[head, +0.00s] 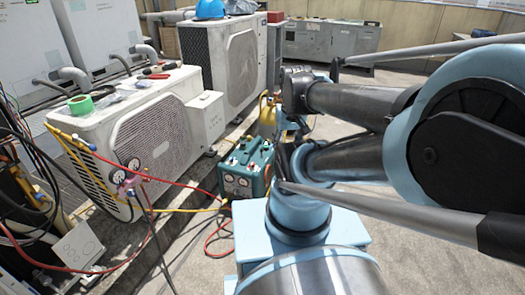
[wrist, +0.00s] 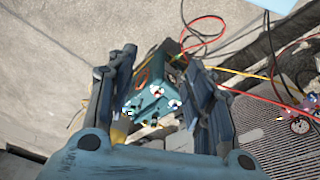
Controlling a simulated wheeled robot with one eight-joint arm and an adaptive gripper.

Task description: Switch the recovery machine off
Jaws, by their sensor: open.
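The recovery machine (head: 246,168) is a teal box with gauges on its front and a handle on top. It stands on the concrete at the middle of the head view, with red and yellow hoses at its front. In the wrist view the recovery machine (wrist: 153,88) shows between and beyond the two fingers, its knobs facing the camera. My gripper (wrist: 165,75) is open, with nothing between its fingers. In the head view my gripper is mostly hidden behind my arm, near the machine's far right. I cannot make out which control is the power switch.
Two white condensers, the nearer (head: 140,130) with green tape (head: 81,104) and tools on top, stand at the left. A gauge manifold (head: 126,177) hangs at its front with red and yellow hoses. A yellow cylinder (head: 267,112) stands behind the machine. Grey cabinets (head: 330,42) stand at the back.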

